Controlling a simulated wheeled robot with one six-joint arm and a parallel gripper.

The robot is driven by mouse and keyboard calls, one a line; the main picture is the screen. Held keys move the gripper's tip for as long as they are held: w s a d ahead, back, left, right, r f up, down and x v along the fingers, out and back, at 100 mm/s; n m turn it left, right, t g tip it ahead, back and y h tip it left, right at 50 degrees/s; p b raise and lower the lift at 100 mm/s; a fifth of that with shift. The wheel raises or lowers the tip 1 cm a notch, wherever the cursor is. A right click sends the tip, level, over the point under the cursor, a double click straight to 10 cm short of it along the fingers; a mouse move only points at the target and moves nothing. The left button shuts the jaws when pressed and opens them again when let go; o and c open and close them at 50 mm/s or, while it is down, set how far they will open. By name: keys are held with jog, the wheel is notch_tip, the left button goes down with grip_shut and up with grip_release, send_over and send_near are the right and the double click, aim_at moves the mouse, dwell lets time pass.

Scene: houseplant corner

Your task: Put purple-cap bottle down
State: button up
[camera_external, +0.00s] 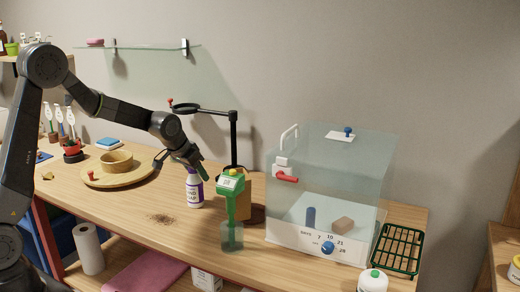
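The bottle (195,190) is white with a dark purple label and stands upright on the wooden table, left of the green sprayer-like object. Its cap is hidden or too small to make out behind my gripper. My gripper (181,168) is just above the bottle's top, tilted down, with its fingers spread apart. One finger is to the left of the bottle and the other is by its upper right. I cannot tell whether a finger touches the bottle.
A green object with a clear base (232,235) stands close right of the bottle. Behind are a lamp-like stand (233,140) and a tan box. A clear case (330,185) and a green rack (420,240) are further right. A wooden tray (92,180) is left. Table near the brown crumbs (160,219) is clear.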

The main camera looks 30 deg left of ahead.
jog(key=shift+r, duration=0.25)
jog(key=v, duration=1.2)
jog(key=shift+f, duration=0.1)
jog(key=x, duration=1.2)
jog(key=shift+f, duration=0.35)
jog(key=shift+r, duration=1.75)
jog(key=shift+f, duration=0.1)
